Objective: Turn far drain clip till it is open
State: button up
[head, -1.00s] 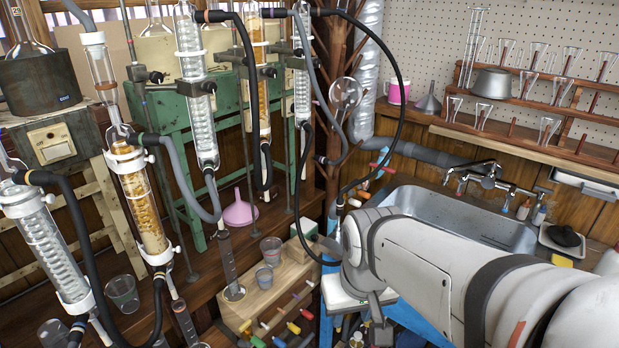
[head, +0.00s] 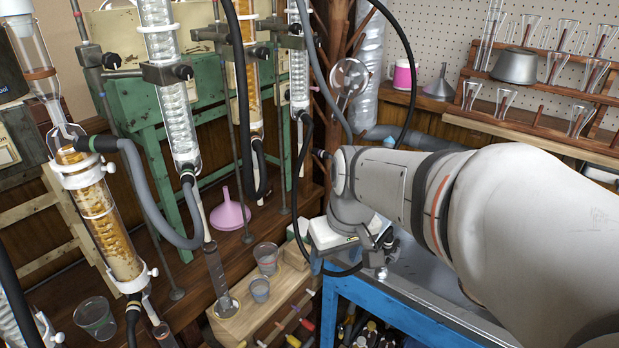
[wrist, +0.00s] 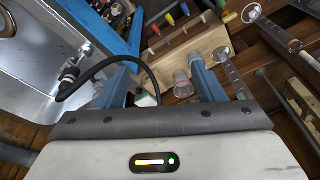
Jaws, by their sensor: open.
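My gripper (wrist: 158,64) is open in the wrist view, its two blue fingers apart with nothing held between them. A black hose (wrist: 148,70) curves past the left finger to a dark fitting with a metal end (wrist: 70,73) at the metal basin. A small light-blue piece (head: 389,142) shows behind my arm in the head view. I cannot tell whether it is the far drain clip, or how any clip is turned.
Glass condensers (head: 171,90) with hoses stand at the left. A wooden block (head: 285,303) with cups (head: 266,257) and a pink funnel (head: 229,210) are on the bench. The metal sink (wrist: 45,55) lies beside the blue frame (head: 400,310). My arm covers much of the right side.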

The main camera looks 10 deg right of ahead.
jog(key=shift+o, duration=0.2)
jog(key=w+d+f+n+b, duration=0.1)
jog(key=w+d+b, duration=0.1)
jog(key=w, duration=0.2)
jog(key=w+d+f+n+y+b, duration=0.1)
jog(key=w+d+f, duration=0.1)
jog(key=w+d, duration=0.1)
jog(key=shift+w+d+f+b, duration=0.3)
jog(key=shift+w+b, duration=0.1)
jog(key=shift+w, duration=0.35)
jog(key=w+d+f+n+t+y+b, duration=0.1)
jog(key=w+d+f+n+b, duration=0.35)
jog(key=w+d, duration=0.55)
jog(key=shift+m, duration=0.25)
jog(key=x, duration=0.2)
jog(key=b+x, duration=0.1)
jog(key=x, duration=0.1)
jog(key=d+x, duration=0.1)
jog(key=x, duration=0.1)
jog(key=shift+f+b, duration=0.25)
jog(key=shift+b, duration=0.1)
